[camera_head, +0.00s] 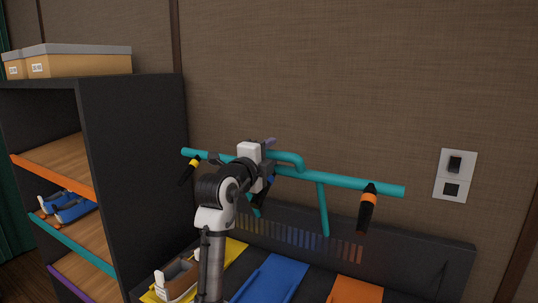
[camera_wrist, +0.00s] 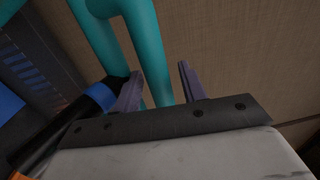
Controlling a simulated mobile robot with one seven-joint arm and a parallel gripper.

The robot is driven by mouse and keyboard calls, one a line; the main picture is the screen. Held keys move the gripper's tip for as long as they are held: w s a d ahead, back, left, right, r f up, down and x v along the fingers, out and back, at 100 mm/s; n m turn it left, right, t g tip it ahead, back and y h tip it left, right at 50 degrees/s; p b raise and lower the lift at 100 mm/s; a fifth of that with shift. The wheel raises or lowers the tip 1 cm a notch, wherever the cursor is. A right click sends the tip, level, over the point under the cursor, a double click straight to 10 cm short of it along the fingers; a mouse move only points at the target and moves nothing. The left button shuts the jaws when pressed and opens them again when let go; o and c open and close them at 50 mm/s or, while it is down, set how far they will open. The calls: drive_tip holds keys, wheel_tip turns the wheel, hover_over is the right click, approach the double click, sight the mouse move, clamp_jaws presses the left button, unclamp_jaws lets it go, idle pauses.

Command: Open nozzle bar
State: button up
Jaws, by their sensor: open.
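The teal nozzle bar (camera_head: 345,183) runs across above the dark bench. A raised, bent teal handle (camera_head: 293,157) sits near its middle. Nozzles hang from the bar: yellow-banded (camera_head: 189,171) at left, blue-banded (camera_head: 264,190) by my gripper, orange-banded (camera_head: 367,208) at right. My gripper (camera_head: 268,143) is at the handle, partly hidden by my own wrist. In the wrist view, my gripper (camera_wrist: 157,75) is open, with its purple fingers on either side of a teal tube (camera_wrist: 148,45). Whether they touch it I cannot tell. The blue-banded nozzle (camera_wrist: 98,97) lies close to the left finger.
Below the bar are yellow, blue (camera_head: 272,277) and orange (camera_head: 357,290) panels on the dark bench (camera_head: 420,255). A black shelf unit (camera_head: 135,130) holds blue shoes at left. A switch plate (camera_head: 455,175) is on the right wall.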

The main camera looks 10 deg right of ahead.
drive_tip(key=r+b+v, duration=0.1)
drive_tip(key=b+v, duration=0.3)
drive_tip(key=v, duration=0.9)
drive_tip(key=shift+s+a+f+b, duration=0.2)
drive_tip(key=shift+s+f+b, duration=0.1)
drive_tip(key=shift+f, duration=0.2)
